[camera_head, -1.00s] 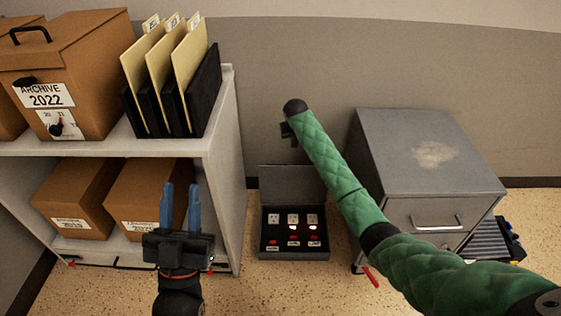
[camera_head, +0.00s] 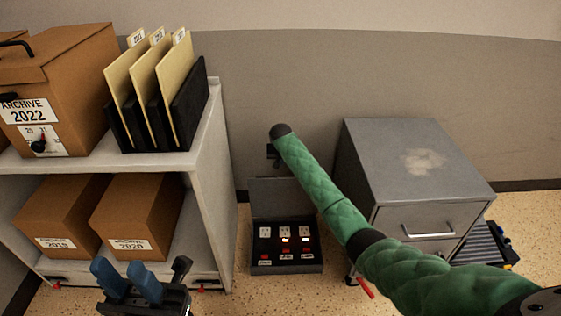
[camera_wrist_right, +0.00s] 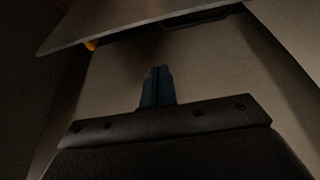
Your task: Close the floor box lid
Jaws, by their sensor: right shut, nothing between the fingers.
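The floor box (camera_head: 287,268) is a dark grey box on the floor between the shelf and the cabinet. Its lid (camera_head: 284,196) stands up at the back edge, and sockets and red switches show inside. My right arm in its green sleeve reaches over from the right, and its dark end is above and behind the lid. In the head view its fingers are hidden. In the right wrist view my right gripper (camera_wrist_right: 157,72) is shut and empty, with a dark panel edge above it that I cannot identify. My left gripper (camera_head: 120,272) is open and empty at the lower left.
A grey metal cabinet (camera_head: 410,165) stands right of the box, under my right arm. A pale shelf (camera_head: 212,180) with archive boxes (camera_head: 130,215) and folders (camera_head: 150,90) stands on the left. The wall is close behind the box.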

